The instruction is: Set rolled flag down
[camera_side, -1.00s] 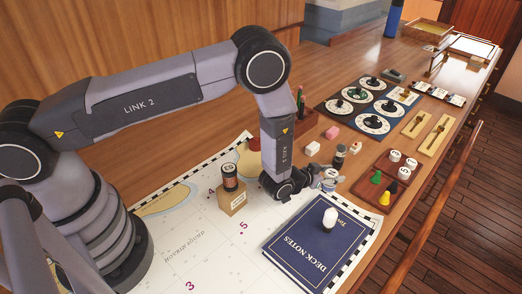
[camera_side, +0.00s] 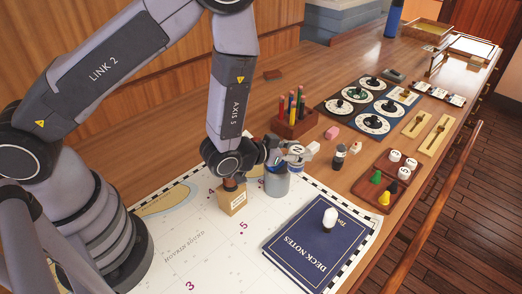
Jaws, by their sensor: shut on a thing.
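My gripper (camera_side: 286,153) is shut on a small white roll (camera_side: 297,149) with a dark letter on its end, which I take to be the rolled flag. My gripper holds it up, above or behind the rim of a grey-blue cup (camera_side: 277,183) on the chart. I cannot tell whether the roll touches anything else. My fingers hide part of it. Similar white labelled pieces (camera_side: 404,172) sit in a wooden tray at the right.
A small wooden box (camera_side: 232,201) stands left of the cup, partly hidden by my wrist. A pen holder (camera_side: 293,125) is behind, and a dark bottle (camera_side: 339,157) is to the right. The deck notes book (camera_side: 313,243) lies in front. Small blocks lie near the pens.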

